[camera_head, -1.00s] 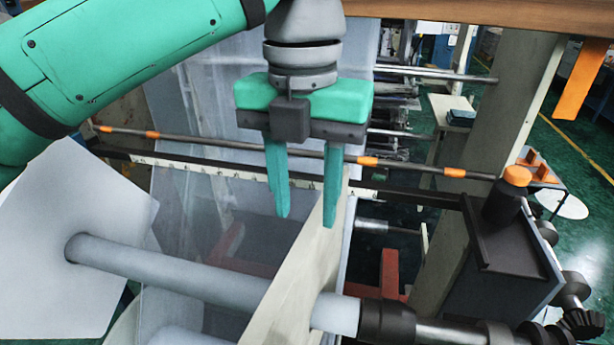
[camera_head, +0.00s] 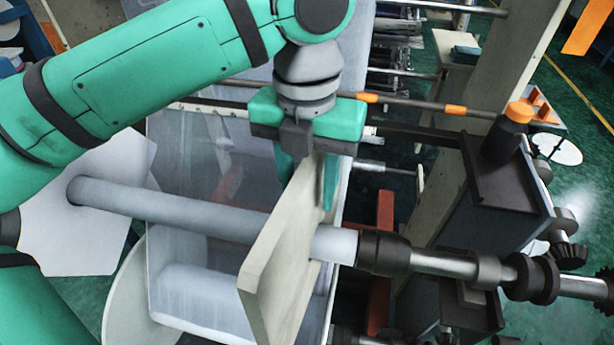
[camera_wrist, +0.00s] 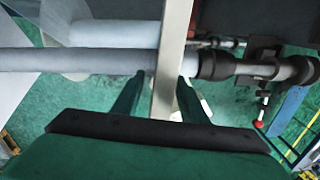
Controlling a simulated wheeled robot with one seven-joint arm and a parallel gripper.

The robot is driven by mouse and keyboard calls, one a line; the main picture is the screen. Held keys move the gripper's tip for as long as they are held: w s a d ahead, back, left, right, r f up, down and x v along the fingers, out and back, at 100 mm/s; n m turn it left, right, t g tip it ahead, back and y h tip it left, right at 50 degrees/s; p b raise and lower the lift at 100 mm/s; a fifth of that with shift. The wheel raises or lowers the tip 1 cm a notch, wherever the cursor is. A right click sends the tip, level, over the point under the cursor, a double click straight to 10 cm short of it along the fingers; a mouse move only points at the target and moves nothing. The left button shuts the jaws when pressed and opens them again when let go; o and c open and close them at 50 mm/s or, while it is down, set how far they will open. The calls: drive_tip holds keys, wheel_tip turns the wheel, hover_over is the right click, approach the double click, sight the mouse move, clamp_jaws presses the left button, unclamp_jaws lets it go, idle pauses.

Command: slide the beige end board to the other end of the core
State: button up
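The beige end board (camera_head: 282,262) stands upright on the grey-blue core (camera_head: 180,213), near the core's right end by the dark chuck. In the wrist view the board (camera_wrist: 172,55) runs between my two fingers, across the core (camera_wrist: 80,60). My gripper (camera_head: 306,190) points down over the board's upper edge, one finger on each side. In the wrist view my gripper (camera_wrist: 160,78) shows a clear gap between the left finger and the board. The right finger is close to the board; I cannot tell if it touches.
A white board (camera_head: 85,225) stands at the core's left end. The dark chuck (camera_head: 382,252) and shaft continue right of the core. A pale roller (camera_head: 195,290) lies below the core. An orange-banded bar (camera_head: 410,103) crosses behind. The core left of the beige board is bare.

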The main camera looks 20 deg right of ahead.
drive_tip(key=shift+a, duration=0.15)
drive_tip(key=shift+c, duration=0.3)
clamp_jaws()
drive_tip(key=shift+s+d, duration=0.25)
drive_tip(key=shift+d, duration=0.25)
drive_tip(key=shift+s+d, duration=0.8)
drive_tip(key=shift+d, duration=0.25)
drive_tip(key=shift+s+d, duration=0.75)
drive_tip(key=shift+d, duration=0.25)
drive_tip(key=shift+o, duration=0.3)
unclamp_jaws()
drive_tip(key=shift+r, duration=0.15)
